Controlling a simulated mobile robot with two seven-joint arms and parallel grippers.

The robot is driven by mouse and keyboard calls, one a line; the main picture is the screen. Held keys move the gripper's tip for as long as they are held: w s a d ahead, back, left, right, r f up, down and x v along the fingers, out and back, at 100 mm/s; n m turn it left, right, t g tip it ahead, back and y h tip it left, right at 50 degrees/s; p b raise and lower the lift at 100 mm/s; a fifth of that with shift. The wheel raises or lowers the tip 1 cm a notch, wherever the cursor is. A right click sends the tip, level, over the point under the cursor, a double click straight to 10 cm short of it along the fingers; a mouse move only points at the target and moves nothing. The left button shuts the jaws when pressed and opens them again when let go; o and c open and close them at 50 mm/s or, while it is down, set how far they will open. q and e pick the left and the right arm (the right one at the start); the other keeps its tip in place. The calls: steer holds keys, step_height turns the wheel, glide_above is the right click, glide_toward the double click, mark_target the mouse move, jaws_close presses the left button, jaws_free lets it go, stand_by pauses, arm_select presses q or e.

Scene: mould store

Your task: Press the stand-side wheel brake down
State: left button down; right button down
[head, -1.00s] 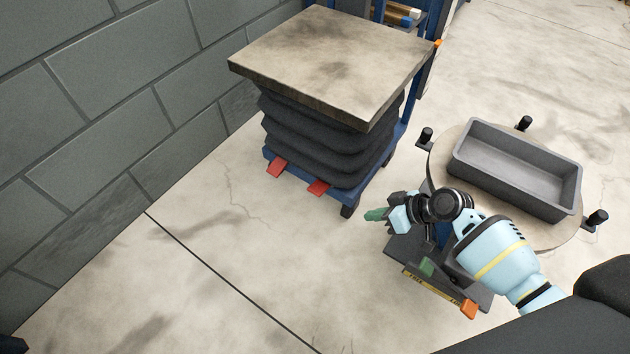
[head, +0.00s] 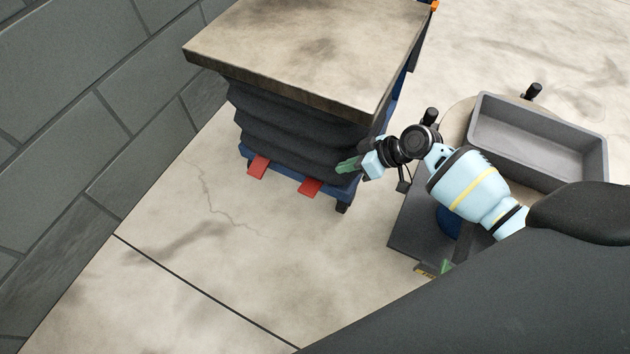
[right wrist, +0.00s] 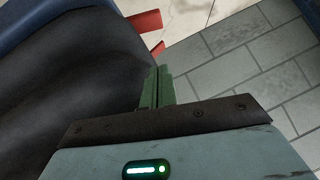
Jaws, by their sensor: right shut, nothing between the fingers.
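The blue lift's stand-side wheel brake is a red pedal (head: 310,186) low at the lift's base, the one nearer the round-topped stand (head: 458,122). It seems to be the larger red pedal in the right wrist view (right wrist: 145,20). A second red pedal (head: 258,167) is on the wall side. My right gripper (head: 347,165) is shut and empty, its green fingertips beside the black bellows, up and right of the stand-side pedal in the picture. In the right wrist view the fingers (right wrist: 156,88) show clear of both pedals. My left gripper is out of view.
The lift's thick top (head: 300,50) overhangs the black bellows (head: 290,130). A grey trough (head: 540,145) rests on the stand at right. A grey block wall (head: 80,120) runs along the left. The floor in front of the lift is clear.

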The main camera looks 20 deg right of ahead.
steer(key=b, duration=0.4)
glide_toward(304, 189)
steer(key=w+a, duration=0.2)
steer(key=w, duration=0.1)
steer(key=shift+a, duration=0.15)
steer(key=shift+a+f+b, duration=0.15)
steer(key=shift+f+b, duration=0.2)
steer(key=shift+f, duration=0.25)
steer(key=shift+a+f+b, duration=0.15)
steer(key=shift+f+b, duration=0.2)
steer(key=shift+f, duration=0.25)
steer(key=shift+s+a+f+b, duration=0.2)
steer(key=shift+f+b, duration=0.15)
steer(key=shift+f, duration=0.4)
